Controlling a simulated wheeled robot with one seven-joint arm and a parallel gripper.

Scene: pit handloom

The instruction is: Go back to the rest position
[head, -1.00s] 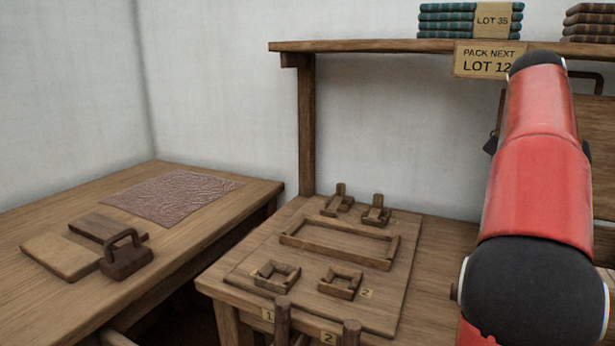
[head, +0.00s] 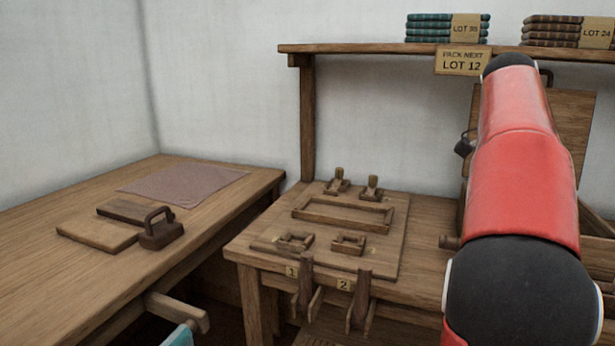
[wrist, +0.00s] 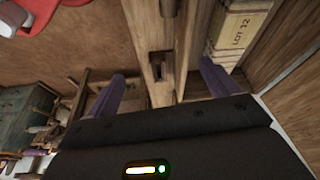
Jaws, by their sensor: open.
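My red and black arm (head: 520,160) stands raised on the right side of the head view and hides part of the shelf and the bench behind it. My gripper is outside the head view. In the wrist view my gripper (wrist: 163,82) shows two purple fingers spread wide apart, with nothing held between them. Beyond the fingers is a wooden post (wrist: 150,40) with a slot in it. It is apart from the fingers as far as I can tell.
A bench (head: 415,265) carries a board with wooden frames (head: 345,212). A left table (head: 100,275) holds a dark handled block (head: 160,230) and a brown sheet (head: 185,184). A shelf (head: 380,50) bears folded cloth stacks (head: 430,28). A LOT 12 box (wrist: 238,35) shows in the wrist view.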

